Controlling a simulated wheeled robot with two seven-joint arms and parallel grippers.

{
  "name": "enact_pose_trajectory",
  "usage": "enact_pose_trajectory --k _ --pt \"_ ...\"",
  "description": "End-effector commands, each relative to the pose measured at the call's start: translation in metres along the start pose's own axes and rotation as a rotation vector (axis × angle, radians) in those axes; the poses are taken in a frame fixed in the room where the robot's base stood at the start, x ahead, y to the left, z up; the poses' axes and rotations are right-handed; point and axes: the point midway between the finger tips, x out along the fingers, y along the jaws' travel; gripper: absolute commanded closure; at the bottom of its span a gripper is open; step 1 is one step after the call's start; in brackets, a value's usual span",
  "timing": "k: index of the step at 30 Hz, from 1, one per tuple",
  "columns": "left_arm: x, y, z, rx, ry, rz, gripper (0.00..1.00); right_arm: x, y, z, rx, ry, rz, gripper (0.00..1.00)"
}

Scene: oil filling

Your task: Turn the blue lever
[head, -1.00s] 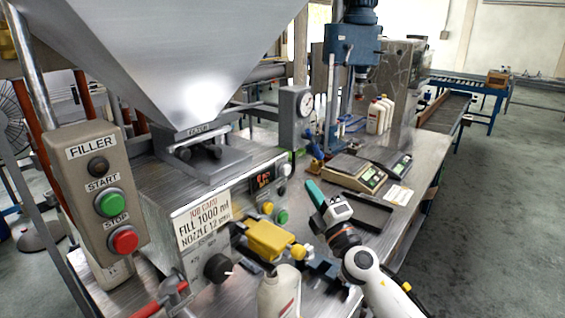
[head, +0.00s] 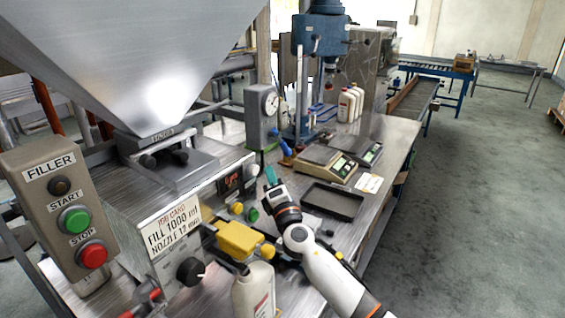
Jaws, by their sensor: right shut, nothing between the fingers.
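The blue lever (head: 281,144) sticks out at the lower right of a grey box with a round dial (head: 262,108), behind the filling machine. It slants down to the right. My right gripper (head: 270,175) has teal fingertips and is shut and empty. It is in front of the lever and below it in the picture, beside the machine's front panel. A gap shows between the fingertips and the lever. My left gripper is not in view.
A control box (head: 58,212) with green and red buttons stands at the left. A yellow block (head: 240,238) and a white bottle (head: 252,290) are at the machine's front. A black tray (head: 333,201) and scales (head: 325,164) lie to the right. Floor at the right is clear.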

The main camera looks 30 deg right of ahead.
Motion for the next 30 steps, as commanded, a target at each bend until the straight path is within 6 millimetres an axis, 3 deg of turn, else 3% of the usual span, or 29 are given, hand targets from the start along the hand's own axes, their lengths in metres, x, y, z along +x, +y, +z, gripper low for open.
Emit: enact_pose_trajectory --k 1,4,10,23,30 --pt "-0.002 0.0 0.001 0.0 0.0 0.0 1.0 0.011 -0.002 0.0 -0.001 0.0 0.0 1.0" --pt "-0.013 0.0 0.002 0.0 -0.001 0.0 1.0 0.013 -0.002 -0.019 -0.003 0.0 0.001 1.0" --pt "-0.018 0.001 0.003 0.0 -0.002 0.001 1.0 0.016 -0.001 -0.035 -0.001 -0.002 0.001 1.0" --pt "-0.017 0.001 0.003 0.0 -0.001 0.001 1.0 0.017 0.001 -0.038 0.0 -0.002 0.0 1.0" --pt "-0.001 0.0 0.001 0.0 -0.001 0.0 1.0 0.018 0.005 -0.039 -0.022 -0.001 -0.021 1.0"
